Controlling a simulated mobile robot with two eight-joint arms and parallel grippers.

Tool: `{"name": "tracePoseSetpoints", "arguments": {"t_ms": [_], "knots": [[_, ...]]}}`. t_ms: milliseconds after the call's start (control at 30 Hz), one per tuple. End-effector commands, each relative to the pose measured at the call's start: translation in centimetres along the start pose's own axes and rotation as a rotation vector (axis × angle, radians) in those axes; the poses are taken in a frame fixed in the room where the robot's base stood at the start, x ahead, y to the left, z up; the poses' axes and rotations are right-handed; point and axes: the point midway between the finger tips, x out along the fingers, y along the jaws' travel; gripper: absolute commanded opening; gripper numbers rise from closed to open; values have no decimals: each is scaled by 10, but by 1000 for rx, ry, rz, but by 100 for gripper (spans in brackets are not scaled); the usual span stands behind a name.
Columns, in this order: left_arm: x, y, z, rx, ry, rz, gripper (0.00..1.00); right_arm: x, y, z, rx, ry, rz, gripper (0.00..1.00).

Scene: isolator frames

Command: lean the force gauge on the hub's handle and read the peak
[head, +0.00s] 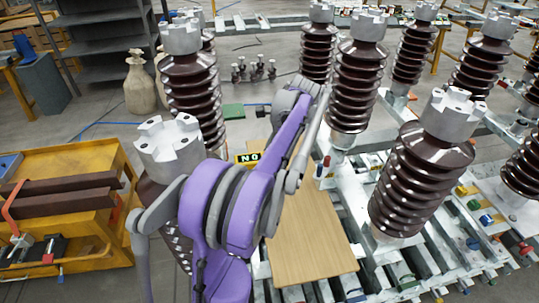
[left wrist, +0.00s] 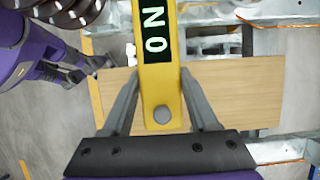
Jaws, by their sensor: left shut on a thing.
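A yellow bar with a black plate reading "NO" (head: 248,157) shows beside my left arm in the head view. In the left wrist view the yellow bar (left wrist: 160,90) runs down between the fingers of my left gripper (left wrist: 161,108), which is shut on it. A round grey stud sits at the bar's near end. The bar is above a wooden board (left wrist: 240,88). In the head view my purple arm covers the gripper and most of the bar. I cannot identify the force gauge, its reading, or the hub's handle.
The wooden board (head: 312,235) lies on a metal frame. Brown ribbed insulators with grey caps (head: 425,180) stand at right and behind; another capped one (head: 168,145) is close at left. A yellow cart (head: 75,220) stands far left. Much of the board is bare.

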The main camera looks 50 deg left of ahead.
Motion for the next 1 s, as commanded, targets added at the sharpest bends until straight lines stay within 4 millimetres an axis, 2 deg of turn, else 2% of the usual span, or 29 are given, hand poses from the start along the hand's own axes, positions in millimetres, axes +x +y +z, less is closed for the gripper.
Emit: {"name": "tracePoseSetpoints", "arguments": {"t_ms": [1000], "knots": [[74,0,-30,1,-2,1,0,38,0,54,0,-52,0,50]]}}
